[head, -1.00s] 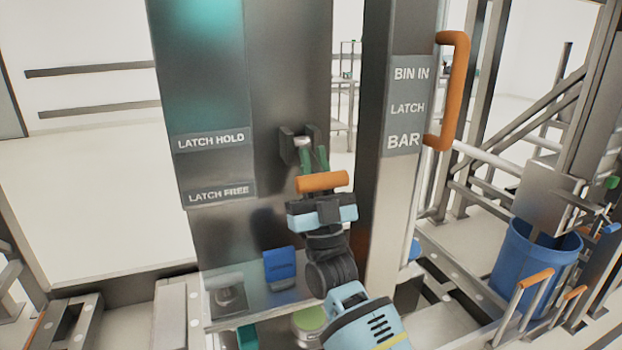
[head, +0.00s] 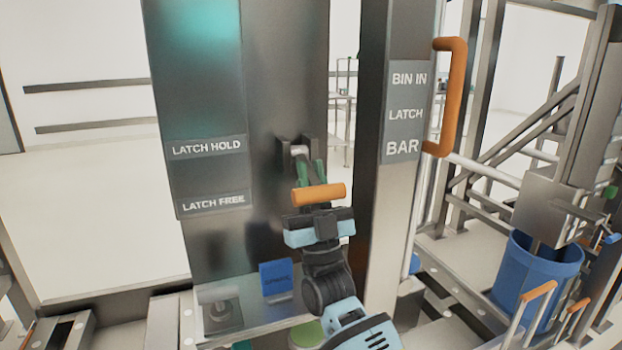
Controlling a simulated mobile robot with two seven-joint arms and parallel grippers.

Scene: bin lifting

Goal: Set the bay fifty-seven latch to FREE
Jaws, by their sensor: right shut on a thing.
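The latch lever has an orange grip bar (head: 319,194) and green side arms (head: 303,172) running up to a dark bracket (head: 286,158) on the dark panel. The bar hangs below the bracket and stands out towards me. In the picture it is about level with the LATCH FREE label (head: 213,203), below the LATCH HOLD label (head: 207,148). My right gripper (head: 319,210), light blue and black, is shut on the orange bar from below and in front. The bar hides its fingertips. My left gripper is out of view.
A post (head: 373,230) right of the lever carries a BIN IN LATCH BAR sign (head: 405,112) and a tall orange handle (head: 456,95). A blue block (head: 276,278) stands on a low ledge beneath. A blue bucket (head: 538,275) is at the right.

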